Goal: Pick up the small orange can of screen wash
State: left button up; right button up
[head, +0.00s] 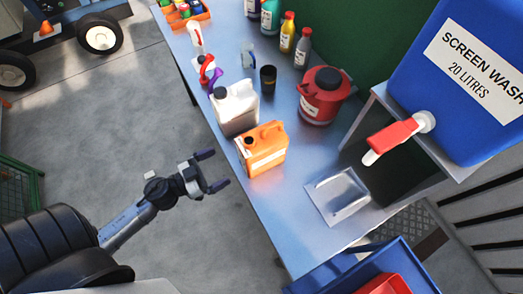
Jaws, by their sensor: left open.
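The small orange can (264,150) stands upright on the metal bench (318,228) near its left edge, with a handle on top and a pale label on its side. My left gripper (218,169) is open and empty, off the bench's left edge, to the left of the orange can and apart from it. The big blue screen wash container (440,100) with a red tap (392,138) stands on a shelf at the right. My right gripper is not in view.
A translucent white can (236,110) stands right behind the orange can. A red round container (322,97) and a dark cup (267,79) are farther back. A clear tray (340,197) lies to the right. A blue crate (408,258) is at the bottom.

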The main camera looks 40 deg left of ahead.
aim_at(241, 156)
pick_arm(q)
jog(key=p+x, duration=0.1)
jog(key=x, duration=0.4)
jog(key=shift+w+d+r, duration=0.1)
jog(key=shift+w+d, duration=0.05)
jog(key=shift+w, duration=0.1)
jog(key=shift+w+d, duration=0.25)
jog(key=shift+w, duration=0.3)
jog(key=x, duration=0.4)
jog(key=shift+w+d+p, duration=0.15)
jog(key=shift+w+p, duration=0.15)
jog(key=shift+w, duration=0.05)
jog(key=shift+w+d+f, duration=0.1)
jog(key=shift+w+f, duration=0.05)
jog(key=shift+f, duration=0.15)
jog(key=c, duration=0.9)
jog(key=shift+r, duration=0.1)
jog(key=shift+c, duration=0.7)
